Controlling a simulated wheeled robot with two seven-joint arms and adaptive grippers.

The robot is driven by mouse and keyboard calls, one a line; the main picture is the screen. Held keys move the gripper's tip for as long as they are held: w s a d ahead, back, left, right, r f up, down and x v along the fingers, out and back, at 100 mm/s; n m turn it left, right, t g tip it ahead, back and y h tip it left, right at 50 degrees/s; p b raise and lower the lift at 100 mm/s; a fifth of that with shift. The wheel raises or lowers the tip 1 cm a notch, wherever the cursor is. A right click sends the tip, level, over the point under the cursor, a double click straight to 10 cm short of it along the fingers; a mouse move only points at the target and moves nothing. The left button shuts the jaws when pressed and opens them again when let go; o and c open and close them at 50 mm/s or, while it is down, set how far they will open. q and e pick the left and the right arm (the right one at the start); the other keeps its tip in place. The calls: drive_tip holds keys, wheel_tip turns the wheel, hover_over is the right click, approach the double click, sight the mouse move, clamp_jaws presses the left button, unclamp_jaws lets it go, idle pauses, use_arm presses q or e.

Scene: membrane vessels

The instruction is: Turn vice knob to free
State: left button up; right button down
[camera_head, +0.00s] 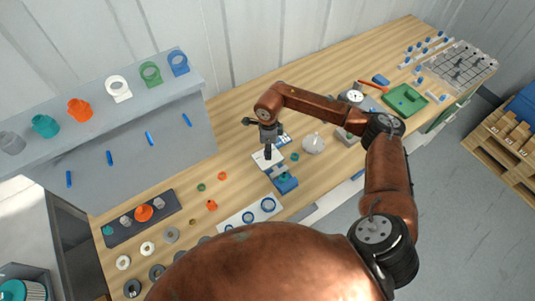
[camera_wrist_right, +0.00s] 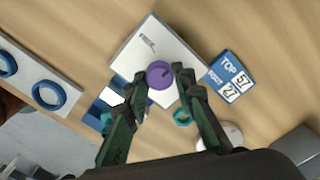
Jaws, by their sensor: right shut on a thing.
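The vice shows in the head view as a white block (camera_head: 261,160) with a blue part (camera_head: 287,185) at its near end, on the wooden bench. In the right wrist view the purple vice knob (camera_wrist_right: 159,74) is on the white plate (camera_wrist_right: 170,44). My right gripper (camera_head: 268,153) reaches down to the vice from above. In the right wrist view its fingertips (camera_wrist_right: 161,76) are on both sides of the purple knob, shut on it. The knob is hidden by the gripper in the head view. My left gripper is not in view.
A white plate with blue rings (camera_head: 249,214) is nearby. A round white object (camera_head: 313,143) and a green tray (camera_head: 405,99) are further right. A grey shelf (camera_head: 120,110) with coloured fittings stands left.

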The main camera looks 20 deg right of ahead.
drive_tip(key=n+b, duration=0.5)
drive_tip(key=n, duration=0.1)
drive_tip(key=shift+w+f, duration=0.1)
drive_tip(key=shift+f, duration=0.05)
drive_tip(key=n+b, duration=0.2)
drive_tip(key=n, duration=0.1)
drive_tip(key=shift+n+b, duration=0.9)
drive_tip(key=shift+n, duration=0.4)
drive_tip(key=shift+r, duration=0.2)
drive_tip(key=c, duration=1.6)
unclamp_jaws()
wheel_tip(320, 180, up, 12)
